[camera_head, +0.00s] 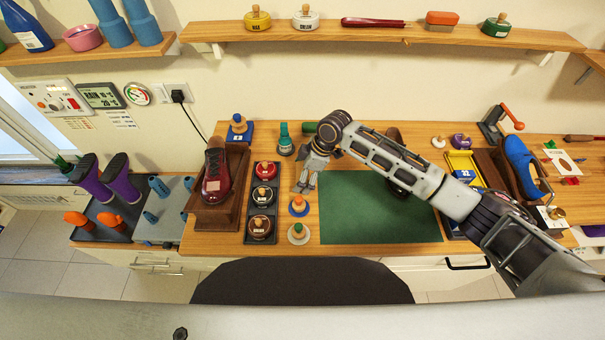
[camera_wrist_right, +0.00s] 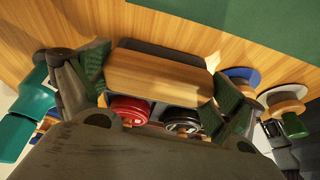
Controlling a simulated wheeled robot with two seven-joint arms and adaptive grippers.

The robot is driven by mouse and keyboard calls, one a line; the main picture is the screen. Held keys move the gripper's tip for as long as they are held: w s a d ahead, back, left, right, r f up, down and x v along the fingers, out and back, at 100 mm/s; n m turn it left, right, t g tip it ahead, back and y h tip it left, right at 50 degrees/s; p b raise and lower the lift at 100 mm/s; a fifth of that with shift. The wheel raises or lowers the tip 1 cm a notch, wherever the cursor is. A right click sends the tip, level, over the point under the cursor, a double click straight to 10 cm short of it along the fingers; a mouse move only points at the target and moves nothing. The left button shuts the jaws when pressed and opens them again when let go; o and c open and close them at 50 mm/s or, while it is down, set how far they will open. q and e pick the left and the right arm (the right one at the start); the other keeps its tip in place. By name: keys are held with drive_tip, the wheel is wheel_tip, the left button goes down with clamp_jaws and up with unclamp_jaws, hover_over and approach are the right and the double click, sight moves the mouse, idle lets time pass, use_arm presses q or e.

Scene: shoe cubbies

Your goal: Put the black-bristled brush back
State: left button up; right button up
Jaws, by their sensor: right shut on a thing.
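My right gripper (camera_head: 307,180) is above the table, between the tin tray and the green mat. In the right wrist view, my right gripper (camera_wrist_right: 162,82) is shut on a wooden-backed brush (camera_wrist_right: 155,75), its pads at the two ends. A dark strip (camera_wrist_right: 170,50), apparently the black bristles, shows along the far edge of the wood. In the head view the brush is hard to make out at the gripper. My left gripper is not in view.
A black tray (camera_head: 250,213) of polish tins stands left of the gripper. Two round knobbed daubers (camera_head: 299,206) (camera_head: 298,234) are just below it. A teal bottle (camera_head: 285,142) stands behind. The green mat (camera_head: 375,212) is mostly clear. A red shoe (camera_head: 214,175) stands further left.

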drive_tip(key=shift+f, duration=0.1)
idle(0.3)
drive_tip(key=o, duration=0.9)
drive_tip(key=shift+b+v, duration=0.35)
drive_tip(key=shift+v, duration=5.75)
drive_tip(key=shift+a, duration=0.1)
